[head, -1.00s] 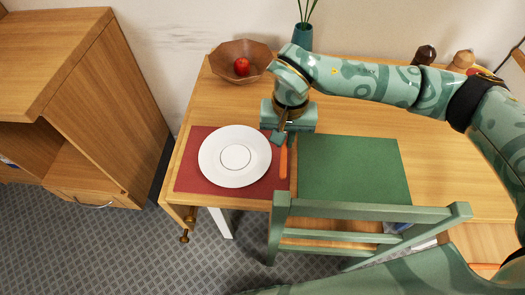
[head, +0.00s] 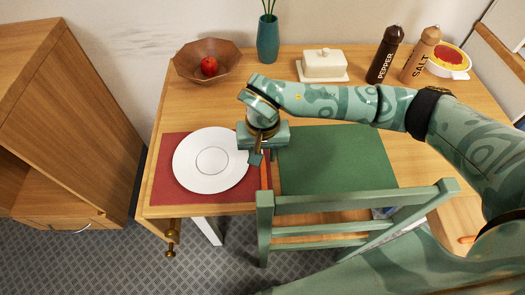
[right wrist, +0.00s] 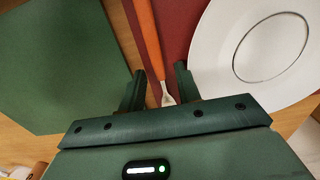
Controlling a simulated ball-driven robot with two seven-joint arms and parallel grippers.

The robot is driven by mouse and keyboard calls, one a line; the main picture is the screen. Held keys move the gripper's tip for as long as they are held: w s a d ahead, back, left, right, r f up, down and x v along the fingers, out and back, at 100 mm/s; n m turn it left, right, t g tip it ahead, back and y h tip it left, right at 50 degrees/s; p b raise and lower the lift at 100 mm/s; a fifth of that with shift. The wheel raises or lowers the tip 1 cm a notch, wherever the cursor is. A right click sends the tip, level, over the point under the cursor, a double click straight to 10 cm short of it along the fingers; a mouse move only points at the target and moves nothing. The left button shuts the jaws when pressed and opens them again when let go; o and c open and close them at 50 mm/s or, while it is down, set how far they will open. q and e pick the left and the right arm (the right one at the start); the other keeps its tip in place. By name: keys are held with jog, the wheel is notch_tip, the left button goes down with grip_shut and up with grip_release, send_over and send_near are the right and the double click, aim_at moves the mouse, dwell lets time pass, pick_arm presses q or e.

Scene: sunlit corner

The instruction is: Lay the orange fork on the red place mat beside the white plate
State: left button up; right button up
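The orange fork (head: 265,172) lies along the right end of the red place mat (head: 166,148), beside the white plate (head: 185,162). Red mat shows on both sides of its handle in the right wrist view (right wrist: 148,35). My right gripper (head: 257,158) is low over the fork. In the right wrist view its two fingers (right wrist: 160,88) stand apart, one on each side of the fork's metal neck, with gaps visible. The fork's head end is partly hidden by the gripper. My left gripper is not in view.
A green mat (head: 335,160) lies right of the red one. A green chair (head: 350,202) stands at the front edge. Behind are a bowl (head: 190,65) with a red apple (head: 209,66), a vase (head: 268,40), a butter dish (head: 323,66), and pepper (head: 384,57) and salt (head: 420,57) mills.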

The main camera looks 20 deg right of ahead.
pick_arm(q)
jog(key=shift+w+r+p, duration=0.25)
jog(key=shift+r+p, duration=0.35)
jog(key=shift+p, duration=0.05)
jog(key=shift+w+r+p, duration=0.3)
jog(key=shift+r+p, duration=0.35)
jog(key=shift+p, duration=0.05)
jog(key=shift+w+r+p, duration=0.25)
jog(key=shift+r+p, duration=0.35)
jog(key=shift+p, duration=0.05)
pick_arm(e)
notch_tip(320, 180, up, 12)
jog(key=shift+r, duration=0.15)
